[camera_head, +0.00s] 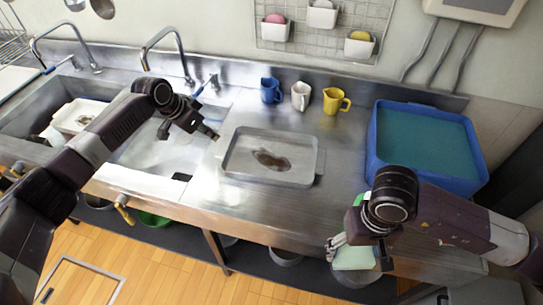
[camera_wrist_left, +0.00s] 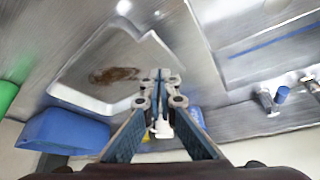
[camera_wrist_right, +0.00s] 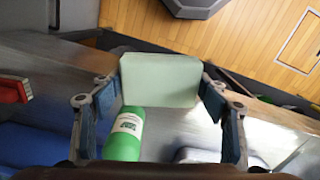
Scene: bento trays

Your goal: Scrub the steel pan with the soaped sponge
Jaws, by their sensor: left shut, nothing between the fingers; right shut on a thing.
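The steel pan (camera_head: 237,158) is a shallow rectangular tray on the counter, with a dark brown stain (camera_head: 272,160) on its floor. It also shows in the left wrist view (camera_wrist_left: 72,82). My left gripper (camera_head: 212,134) is shut and empty, above the counter left of the pan; its closed fingers (camera_wrist_left: 160,76) show in the left wrist view. My right gripper (camera_head: 342,243) is shut on the pale green sponge (camera_head: 356,259), held near the counter's front edge, right of and nearer than the pan. The sponge fills the fingers in the right wrist view (camera_wrist_right: 160,80). I cannot tell whether soap is on it.
A green bottle (camera_wrist_right: 124,135) stands by the right gripper, mostly hidden in the head view. A blue tub (camera_head: 376,140) stands at the right. Blue (camera_head: 270,90), white (camera_head: 300,96) and yellow (camera_head: 335,101) mugs stand behind the pan. Sinks (camera_head: 150,150) lie left.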

